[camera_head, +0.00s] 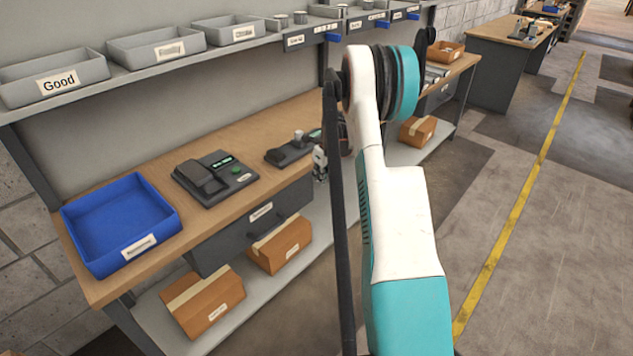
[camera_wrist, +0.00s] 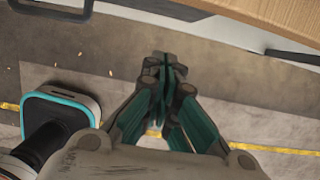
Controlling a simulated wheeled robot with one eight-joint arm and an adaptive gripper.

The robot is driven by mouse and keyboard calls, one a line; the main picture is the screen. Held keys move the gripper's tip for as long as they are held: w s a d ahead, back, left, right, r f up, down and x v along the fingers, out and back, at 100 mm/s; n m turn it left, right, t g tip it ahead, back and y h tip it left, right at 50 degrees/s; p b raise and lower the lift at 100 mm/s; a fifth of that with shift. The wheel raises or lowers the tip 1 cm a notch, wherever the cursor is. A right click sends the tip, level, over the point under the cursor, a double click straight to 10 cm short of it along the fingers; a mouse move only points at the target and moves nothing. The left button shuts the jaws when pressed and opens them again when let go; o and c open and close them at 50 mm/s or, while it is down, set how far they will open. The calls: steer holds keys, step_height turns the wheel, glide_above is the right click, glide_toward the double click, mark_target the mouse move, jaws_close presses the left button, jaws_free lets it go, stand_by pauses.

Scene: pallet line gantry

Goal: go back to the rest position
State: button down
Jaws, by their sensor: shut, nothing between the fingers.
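My gripper (camera_wrist: 164,68) shows in the wrist view with its fingers together and nothing between them. It points down over the grey floor, beside the wooden bench edge at the upper right of that view. In the head view my white and teal arm rises in the middle of the picture and bends toward the workbench (camera_head: 100,285). A small part of my gripper (camera_head: 320,165) shows at the bench's front edge, left of the arm; its fingertips are hard to make out there.
The bench carries a blue tray (camera_head: 165,222), a dark device (camera_head: 232,190) with a green button and a second device (camera_head: 285,155). Grey bins, one labelled Good (camera_head: 92,70), line the shelf above. Cardboard boxes (camera_head: 205,312) sit below. The floor right of the yellow line (camera_head: 530,170) is clear.

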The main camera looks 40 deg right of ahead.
steer(key=shift+s+r, duration=0.15)
steer(key=shift+r, duration=0.5)
steer(key=s+a+r+n+t+h, duration=0.1)
steer(key=s+a+r+n, duration=0.1)
steer(key=a+r+n, duration=1)
steer(key=s+a+r+n, duration=0.2)
steer(key=a+r+n, duration=0.4)
steer(key=a+r, duration=0.75)
steer(key=s+a+r+n+t+p, duration=0.1)
steer(key=s+a+r+n+t, duration=0.1)
steer(key=s+a+n, duration=0.9)
steer(key=s+a+f+n, duration=0.1)
steer(key=s+a+n, duration=0.2)
steer(key=s, duration=0.3)
steer(key=s+a+f+n+t, duration=0.1)
steer(key=s+a+n, duration=0.2)
steer(key=s, duration=0.4)
steer(key=shift+a+f+y+b, duration=0.3)
steer(key=shift+a+y+b, duration=0.05)
steer(key=shift+y+b, duration=0.05)
